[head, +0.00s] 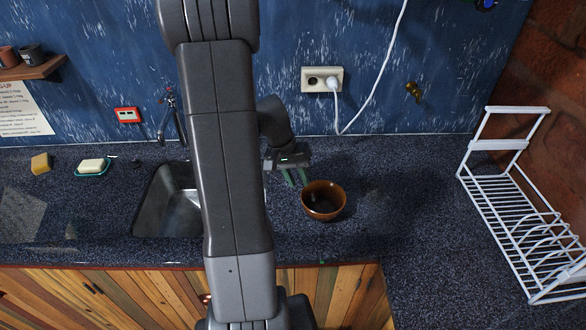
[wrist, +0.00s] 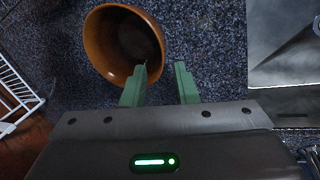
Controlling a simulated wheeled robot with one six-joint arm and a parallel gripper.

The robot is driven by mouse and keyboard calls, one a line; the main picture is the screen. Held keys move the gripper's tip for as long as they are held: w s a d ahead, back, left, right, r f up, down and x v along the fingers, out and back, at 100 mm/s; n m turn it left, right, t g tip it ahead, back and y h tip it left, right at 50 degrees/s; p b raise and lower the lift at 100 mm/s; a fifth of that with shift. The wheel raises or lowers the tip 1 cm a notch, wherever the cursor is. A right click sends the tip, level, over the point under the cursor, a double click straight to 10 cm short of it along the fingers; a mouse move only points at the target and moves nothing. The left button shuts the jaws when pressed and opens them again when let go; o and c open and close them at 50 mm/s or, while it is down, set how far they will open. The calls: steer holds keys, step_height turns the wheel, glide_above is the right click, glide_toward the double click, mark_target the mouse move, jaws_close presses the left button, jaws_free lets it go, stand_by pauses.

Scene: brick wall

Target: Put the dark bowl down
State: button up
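The dark bowl (head: 325,204) is brown outside with a darker inside. It looks upright on the speckled dark countertop (head: 385,200), right of the sink. In the wrist view the bowl (wrist: 122,40) is at the upper left, with its open top showing and nothing clearly visible inside. My gripper (head: 298,182) is at the bowl's left rim in the head view. In the wrist view its green fingers (wrist: 160,67) are apart. The left finger overlaps the bowl's near edge; I cannot tell whether it touches. The right finger is clear of the bowl.
A metal sink (head: 150,207) lies to the left, partly behind my arm. A white wire dish rack (head: 510,215) stands on the right. A soap dish (head: 92,168) and a yellow sponge (head: 40,163) are at the far left. Countertop is clear between bowl and rack.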

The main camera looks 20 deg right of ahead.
steer(key=shift+v, duration=2)
